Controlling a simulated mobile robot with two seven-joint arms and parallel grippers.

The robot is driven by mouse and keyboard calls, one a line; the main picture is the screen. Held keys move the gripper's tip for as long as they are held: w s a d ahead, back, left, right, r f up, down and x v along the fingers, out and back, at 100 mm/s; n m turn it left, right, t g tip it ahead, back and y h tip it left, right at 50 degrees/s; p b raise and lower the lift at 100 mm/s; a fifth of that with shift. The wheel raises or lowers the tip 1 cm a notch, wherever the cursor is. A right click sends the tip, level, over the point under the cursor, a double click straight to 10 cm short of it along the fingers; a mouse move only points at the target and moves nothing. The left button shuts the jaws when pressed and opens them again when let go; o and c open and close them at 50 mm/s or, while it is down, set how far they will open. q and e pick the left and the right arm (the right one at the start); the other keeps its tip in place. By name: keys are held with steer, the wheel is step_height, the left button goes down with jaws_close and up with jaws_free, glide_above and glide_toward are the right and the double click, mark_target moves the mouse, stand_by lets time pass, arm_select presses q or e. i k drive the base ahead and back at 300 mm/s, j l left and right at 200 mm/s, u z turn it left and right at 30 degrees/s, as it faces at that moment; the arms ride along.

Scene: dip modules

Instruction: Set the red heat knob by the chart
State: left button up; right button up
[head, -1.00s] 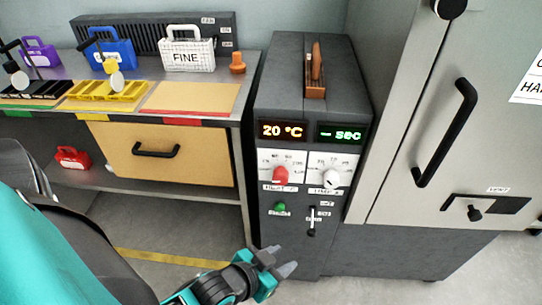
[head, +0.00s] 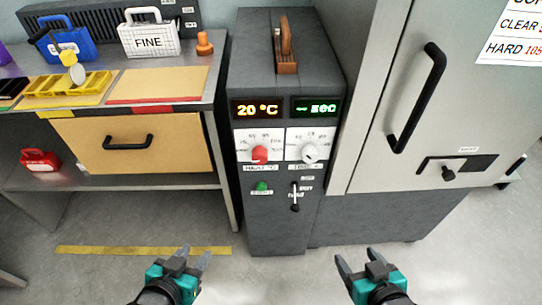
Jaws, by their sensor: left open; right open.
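The red heat knob (head: 260,154) sits on a white dial plate on the front of a dark grey machine (head: 288,80). Above it an orange display (head: 257,109) reads 20 °C. The chart (head: 511,37) is partly in view at the top right; its lines read CLEAR and HARD 105, cut off at the right edge. My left gripper (head: 192,258) is open and empty, low in front of the bench. My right gripper (head: 356,262) is open and empty, below and right of the machine. Both are well apart from the knob.
A white time knob (head: 310,153) is beside the red one, with a green button (head: 262,187) and a lever (head: 295,196) below. A large cabinet with a black handle (head: 417,98) stands right. The bench (head: 215,85) with cases stands left.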

mark_target(259, 154)
steer(key=j, duration=0.6)
steer(key=i+j, duration=0.15)
steer(key=j, duration=1)
steer(key=i, duration=0.1)
